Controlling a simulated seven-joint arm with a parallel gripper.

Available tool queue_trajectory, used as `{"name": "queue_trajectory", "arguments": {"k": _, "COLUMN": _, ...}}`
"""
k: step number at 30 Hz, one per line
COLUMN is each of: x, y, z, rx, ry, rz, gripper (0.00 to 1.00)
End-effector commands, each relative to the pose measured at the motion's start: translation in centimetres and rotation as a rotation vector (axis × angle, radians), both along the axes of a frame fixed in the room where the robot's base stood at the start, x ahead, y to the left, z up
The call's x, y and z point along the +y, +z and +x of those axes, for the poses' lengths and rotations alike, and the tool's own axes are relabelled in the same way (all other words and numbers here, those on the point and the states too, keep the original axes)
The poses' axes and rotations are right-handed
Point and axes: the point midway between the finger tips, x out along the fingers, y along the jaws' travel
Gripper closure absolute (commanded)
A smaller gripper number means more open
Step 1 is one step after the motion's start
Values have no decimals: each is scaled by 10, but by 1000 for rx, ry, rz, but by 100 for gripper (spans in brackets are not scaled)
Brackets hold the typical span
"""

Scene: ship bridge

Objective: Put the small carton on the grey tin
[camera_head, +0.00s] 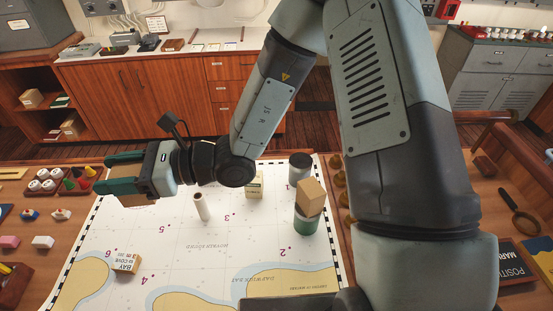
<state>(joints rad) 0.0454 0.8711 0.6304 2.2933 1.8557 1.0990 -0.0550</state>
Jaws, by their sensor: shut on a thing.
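My gripper (118,173) is at the left, above the chart's left edge, with its green fingers pointing left. It is shut on a tan-brown thing (132,200), mostly hidden by the fingers; it looks like a small carton. The grey tin (300,173), a dark grey cylinder with a lighter top, stands upright on the chart at right of centre, well to the right of my gripper. Nothing shows on its top. In front of it, a brown carton (310,196) sits on a green tin (306,224).
A white cylinder (202,207) and a cream box (254,188) stand on the chart (235,260). A rack of pieces (65,184) is at the left. My upper arm covers much of the right side.

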Motion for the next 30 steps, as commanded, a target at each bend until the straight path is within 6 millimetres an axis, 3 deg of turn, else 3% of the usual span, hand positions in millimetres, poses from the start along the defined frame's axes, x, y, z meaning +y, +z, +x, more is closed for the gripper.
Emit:
{"name": "queue_trajectory", "arguments": {"k": 2, "x": 0, "y": 13, "z": 0, "rx": -5, "ry": -1, "rz": 0, "gripper": 81}}
{"name": "queue_trajectory", "arguments": {"k": 8, "x": -24, "y": 8, "z": 37, "rx": 1, "ry": -97, "rz": -1, "gripper": 81}}
{"name": "queue_trajectory", "arguments": {"k": 14, "x": -65, "y": 8, "z": 87, "rx": -1, "ry": -231, "rz": -1, "gripper": 81}}
{"name": "queue_trajectory", "arguments": {"k": 20, "x": -139, "y": 8, "z": 151, "rx": -1, "ry": -433, "rz": -2, "gripper": 81}}
{"name": "queue_trajectory", "arguments": {"k": 24, "x": -205, "y": 8, "z": 190, "rx": -2, "ry": -589, "rz": -2, "gripper": 81}}
{"name": "queue_trajectory", "arguments": {"k": 30, "x": -284, "y": 8, "z": 221, "rx": -3, "ry": -759, "rz": -1, "gripper": 81}}
